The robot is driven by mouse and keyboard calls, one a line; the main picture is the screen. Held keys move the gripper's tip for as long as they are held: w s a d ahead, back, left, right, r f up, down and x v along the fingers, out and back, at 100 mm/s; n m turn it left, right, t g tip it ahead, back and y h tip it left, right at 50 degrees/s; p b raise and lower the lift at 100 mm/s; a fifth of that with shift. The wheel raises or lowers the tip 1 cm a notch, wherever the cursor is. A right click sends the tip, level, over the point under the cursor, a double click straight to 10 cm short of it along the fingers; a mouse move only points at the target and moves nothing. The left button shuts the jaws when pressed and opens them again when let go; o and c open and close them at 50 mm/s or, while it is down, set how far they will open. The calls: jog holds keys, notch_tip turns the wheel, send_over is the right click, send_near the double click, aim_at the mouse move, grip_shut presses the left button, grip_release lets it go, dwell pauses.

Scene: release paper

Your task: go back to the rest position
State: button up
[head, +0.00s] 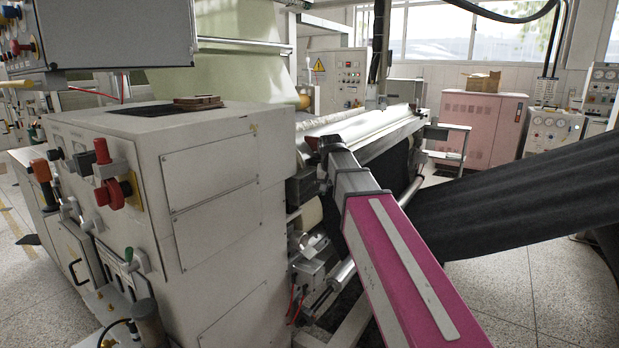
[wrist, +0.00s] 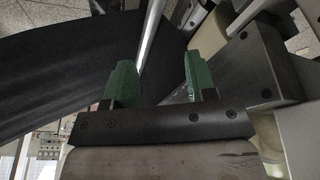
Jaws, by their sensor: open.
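My gripper (wrist: 160,80) shows in the wrist view with its two green fingers spread well apart. Nothing is held between them. Behind the gap there is a bright metal bar and part of the machine. In the head view my magenta and grey arm reaches from the lower right up to the middle, beside the front of the machine's rollers. The fingers cannot be made out in that view. The black fabric sheet (head: 530,200) slopes up to the right of the arm; it also fills the left of the wrist view (wrist: 60,60).
A large white machine cabinet (head: 215,190) with red knobs stands close on the left. The long metal roller (head: 370,125) runs behind my arm. A pink cabinet (head: 480,125) stands at the back right. Bare speckled floor (head: 490,285) shows at the lower right.

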jog(key=s+d+f+g, duration=0.1)
jog(key=s+d+f, duration=0.2)
jog(key=s+f, duration=0.3)
jog(key=s+d+f+n+g, duration=0.1)
jog(key=s+d+f, duration=0.3)
jog(key=f, duration=1.2)
jog(key=s+d+f+g, duration=0.1)
jog(key=s+d+f, duration=0.3)
jog(key=s+f, duration=0.6)
jog(key=shift+f+y, duration=0.4)
jog(key=shift+f, duration=0.15)
